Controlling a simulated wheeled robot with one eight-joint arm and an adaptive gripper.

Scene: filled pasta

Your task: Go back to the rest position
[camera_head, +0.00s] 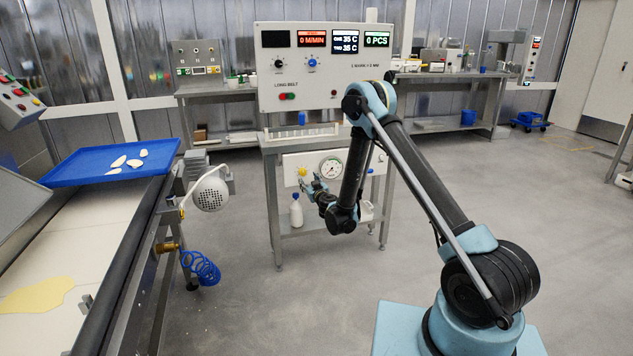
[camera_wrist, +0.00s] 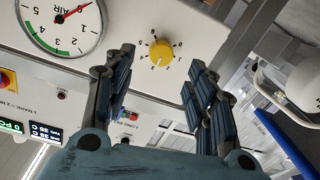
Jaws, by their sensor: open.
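My gripper (camera_head: 313,186) is in front of the lower panel (camera_head: 345,158) of the machine stand. In the wrist view my gripper (camera_wrist: 160,85) is open, with its two dark fingers spread apart and nothing between them. The yellow knob (camera_wrist: 160,52) shows beyond the fingers, between their tips in the picture. The yellow knob also shows in the head view (camera_head: 302,171), just left of the pressure gauge (camera_head: 331,167). My arm is bent, with the forearm hanging down from the raised elbow. I cannot tell how far the fingertips are from the panel.
A conveyor with a blue tray (camera_head: 70,176) of pale pasta pieces stands at left. A white bottle (camera_head: 296,211) stands on the stand's lower shelf. The control box (camera_head: 285,68) rises above. A coiled blue hose (camera_head: 203,268) hangs beside the conveyor. Open floor lies around the stand.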

